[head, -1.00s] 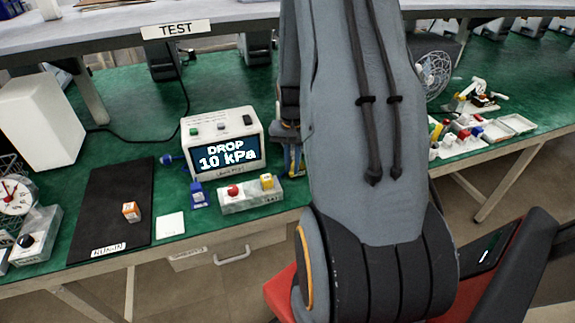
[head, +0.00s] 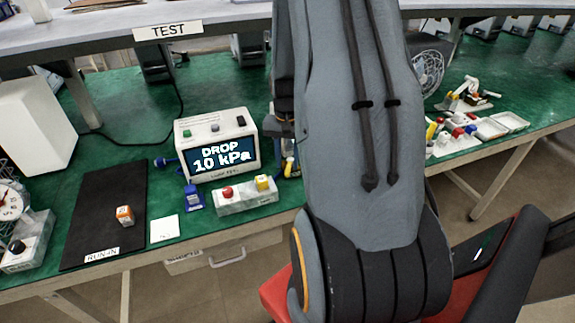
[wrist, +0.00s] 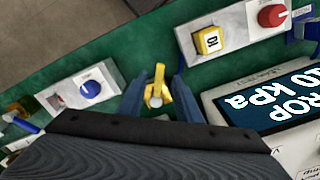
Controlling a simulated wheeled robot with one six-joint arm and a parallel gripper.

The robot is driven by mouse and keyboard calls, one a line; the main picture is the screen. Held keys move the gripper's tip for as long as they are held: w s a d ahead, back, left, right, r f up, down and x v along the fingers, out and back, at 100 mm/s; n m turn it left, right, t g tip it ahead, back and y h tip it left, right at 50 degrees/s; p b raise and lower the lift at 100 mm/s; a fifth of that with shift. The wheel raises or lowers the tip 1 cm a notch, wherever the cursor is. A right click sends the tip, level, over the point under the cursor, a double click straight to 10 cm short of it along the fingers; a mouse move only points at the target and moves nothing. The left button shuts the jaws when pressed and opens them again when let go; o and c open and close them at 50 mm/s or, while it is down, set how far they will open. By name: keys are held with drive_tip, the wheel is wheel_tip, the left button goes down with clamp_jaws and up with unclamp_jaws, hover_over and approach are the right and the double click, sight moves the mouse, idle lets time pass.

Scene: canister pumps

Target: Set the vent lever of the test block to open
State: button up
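In the wrist view a yellow lever-like part (wrist: 159,76) with a round shiny end stands between the two blue-grey fingers of my gripper (wrist: 157,92). The gripper is open, with a gap on each side of the lever. I take this part for the vent lever; its lettering and full mount are hidden. In the head view my arm hides most of this spot, and a bit of yellow (head: 289,166) shows beside the arm. The grey-white display box (head: 218,145) stands beside it and reads DROP 10 kPa.
A pale block with a red knob and yellow cube (head: 246,198) sits in front of the display. A block with a blue knob (wrist: 88,92) lies left of my gripper in the wrist view. A black mat (head: 103,215) carries an orange-white cube (head: 125,215).

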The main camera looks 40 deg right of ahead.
sight(287, 170)
drive_tip(key=shift+r+b, duration=0.6)
drive_tip(key=shift+r, duration=2.25)
drive_tip(key=shift+a, duration=0.1)
drive_tip(key=s+a+r+n, duration=0.1)
drive_tip(key=s+a+n, duration=0.1)
drive_tip(key=a, duration=0.6)
drive_tip(key=s+a+r+n+t, duration=0.1)
drive_tip(key=s+a+r+n, duration=0.1)
drive_tip(key=a, duration=0.7)
drive_tip(key=s+a+r+n, duration=0.2)
drive_tip(key=s+a+n, duration=0.1)
drive_tip(key=a+n, duration=0.3)
drive_tip(key=shift+s+a, duration=0.15)
drive_tip(key=shift+a, duration=1.15)
